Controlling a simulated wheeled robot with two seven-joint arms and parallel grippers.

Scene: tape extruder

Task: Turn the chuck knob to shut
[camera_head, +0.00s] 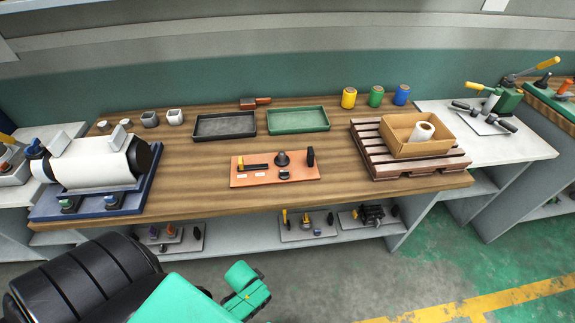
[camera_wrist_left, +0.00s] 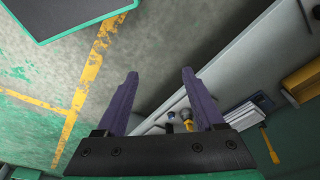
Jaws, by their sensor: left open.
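An orange board (camera_head: 274,171) lies on the wooden bench, carrying a yellow-handled lever (camera_head: 254,165), a round black knob (camera_head: 282,158), a small black knob (camera_head: 284,174) and an upright black disc (camera_head: 310,157). At the left, a white cylindrical machine (camera_head: 95,164) with a black end ring (camera_head: 141,158) stands on a blue base. I cannot tell which part is the chuck knob. In the left wrist view my left gripper (camera_wrist_left: 160,74) is open, with two purple fingers apart and nothing between them. In the head view my left arm is low, in front of the bench. My right gripper is not in view.
A black tray (camera_head: 225,125) and a green tray (camera_head: 298,120) sit behind the board. A pallet (camera_head: 408,164) with a cardboard box (camera_head: 413,148) is at the right. A shelf (camera_head: 265,239) under the bench holds several fixtures. The bench around the board is clear.

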